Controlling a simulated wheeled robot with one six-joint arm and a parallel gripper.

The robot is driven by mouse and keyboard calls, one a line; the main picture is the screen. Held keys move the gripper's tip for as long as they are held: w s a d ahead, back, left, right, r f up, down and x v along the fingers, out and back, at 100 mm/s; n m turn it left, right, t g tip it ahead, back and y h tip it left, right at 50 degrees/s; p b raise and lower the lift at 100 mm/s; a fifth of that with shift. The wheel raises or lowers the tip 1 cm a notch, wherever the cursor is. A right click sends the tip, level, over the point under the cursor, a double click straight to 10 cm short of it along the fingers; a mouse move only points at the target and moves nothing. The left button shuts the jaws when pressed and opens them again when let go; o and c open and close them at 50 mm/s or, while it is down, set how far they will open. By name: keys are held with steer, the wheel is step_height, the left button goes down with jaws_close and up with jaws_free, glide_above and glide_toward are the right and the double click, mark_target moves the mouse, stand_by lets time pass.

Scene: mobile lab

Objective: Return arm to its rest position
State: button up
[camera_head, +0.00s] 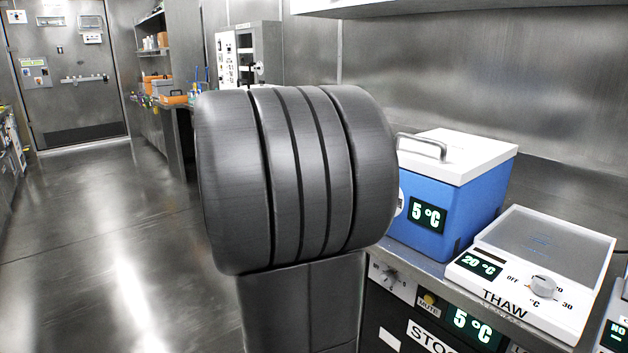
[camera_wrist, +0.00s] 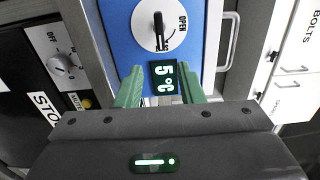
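My arm (camera_head: 298,180) fills the middle of the head view as a thick dark grey ribbed joint on a grey link. It hides part of the counter and wall behind it. My gripper (camera_wrist: 162,80) shows in the wrist view as two green fingers set apart. I see nothing held between them; the front of a blue box lies beyond. My gripper does not show in the head view.
A blue box (camera_head: 449,195) with a white lid, handle and 5°C display stands on the steel counter. A white THAW unit (camera_head: 537,268) sits right of it. A dial panel (camera_wrist: 62,65) shows left in the wrist view. Open floor (camera_head: 100,250) lies left.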

steer(key=b+x, duration=0.1)
steer(key=x, duration=1)
steer(key=shift+d, duration=0.15)
steer(key=shift+w, duration=0.1)
